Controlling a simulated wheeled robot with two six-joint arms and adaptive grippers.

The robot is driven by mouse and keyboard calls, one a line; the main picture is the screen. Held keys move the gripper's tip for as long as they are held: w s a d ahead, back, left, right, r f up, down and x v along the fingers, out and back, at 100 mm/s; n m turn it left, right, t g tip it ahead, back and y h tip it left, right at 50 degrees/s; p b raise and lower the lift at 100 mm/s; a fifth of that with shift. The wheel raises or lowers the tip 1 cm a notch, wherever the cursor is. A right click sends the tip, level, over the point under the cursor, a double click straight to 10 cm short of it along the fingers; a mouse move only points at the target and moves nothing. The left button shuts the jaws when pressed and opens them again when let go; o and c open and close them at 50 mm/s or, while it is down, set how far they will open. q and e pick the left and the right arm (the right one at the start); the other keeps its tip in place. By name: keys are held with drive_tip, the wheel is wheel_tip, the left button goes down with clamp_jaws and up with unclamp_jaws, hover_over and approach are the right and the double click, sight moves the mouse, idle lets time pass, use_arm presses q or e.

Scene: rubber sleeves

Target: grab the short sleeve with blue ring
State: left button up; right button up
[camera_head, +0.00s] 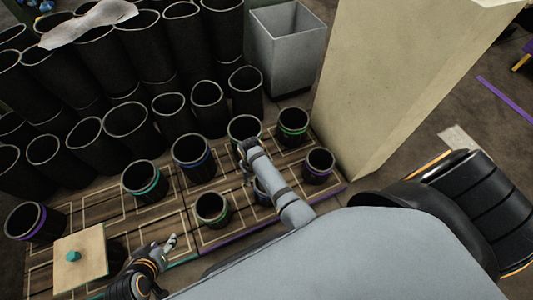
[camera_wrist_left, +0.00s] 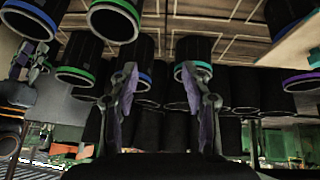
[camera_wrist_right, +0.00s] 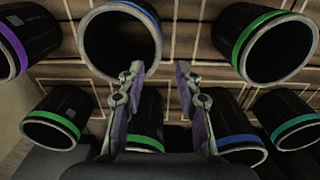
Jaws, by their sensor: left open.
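A short black sleeve with a blue ring (camera_head: 261,193) stands in the front row, partly hidden by my right arm. It shows in the right wrist view (camera_wrist_right: 151,12), just beyond the fingertips, and in the left wrist view (camera_wrist_left: 30,8). Another blue-ringed sleeve (camera_head: 193,158) stands in the back row and looks taller; it shows in the right wrist view (camera_wrist_right: 232,122). My right gripper (camera_wrist_right: 157,72) is open and empty beside the front blue-ringed sleeve, apparently between the rows. My left gripper (camera_wrist_left: 157,72) is open and empty, low near the front left of the board (camera_head: 178,200).
Sleeves with green (camera_head: 212,208), teal (camera_head: 145,180) and purple (camera_head: 319,166) rings stand close around. A block with a teal knob (camera_head: 80,258) sits at left. Many plain black sleeves crowd behind. A grey bin (camera_head: 285,48) and beige box (camera_head: 390,75) stand back right.

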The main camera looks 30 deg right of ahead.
wheel_tip(320, 180, down, 3)
drive_tip(key=shift+r+b, duration=0.15)
drive_tip(key=shift+b, duration=0.4)
drive_tip(key=shift+f+b, duration=0.4)
drive_tip(key=shift+f, duration=0.35)
use_arm(q)
drive_tip(key=w+a+r+t, duration=0.1)
drive_tip(key=w+r+t, duration=0.7)
drive_tip(key=w+r, duration=0.4)
wheel_tip(320, 180, up, 2)
drive_tip(key=shift+w+r+t, duration=0.1)
drive_tip(key=shift+w+t, duration=0.05)
drive_tip(key=shift+t, duration=0.15)
